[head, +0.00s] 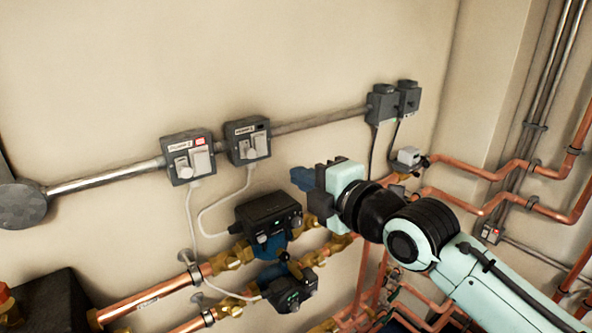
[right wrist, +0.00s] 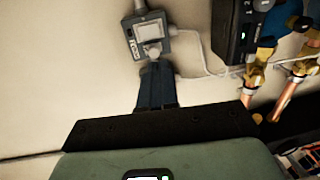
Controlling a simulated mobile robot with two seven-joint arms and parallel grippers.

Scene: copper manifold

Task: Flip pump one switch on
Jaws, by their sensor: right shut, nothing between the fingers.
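Two grey switch boxes with white labels sit on the wall conduit in the head view: a left box (head: 188,157) with a small red mark and a right box (head: 248,141). The label numbers are too small to read surely, so I cannot tell which is pump one. My right gripper (head: 302,179) is shut and empty, right of and lower than the right box in the picture. In the right wrist view its blue fingers (right wrist: 156,86) point at a switch box (right wrist: 148,38); their tips overlap its near edge, and contact is unclear. My left gripper is out of view.
Black pumps (head: 268,212) (head: 291,289) on copper pipes lie below the boxes. Thin white cables (head: 212,209) hang from the boxes. Two more grey boxes (head: 393,101) sit farther right on the conduit. The wall above the conduit is bare.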

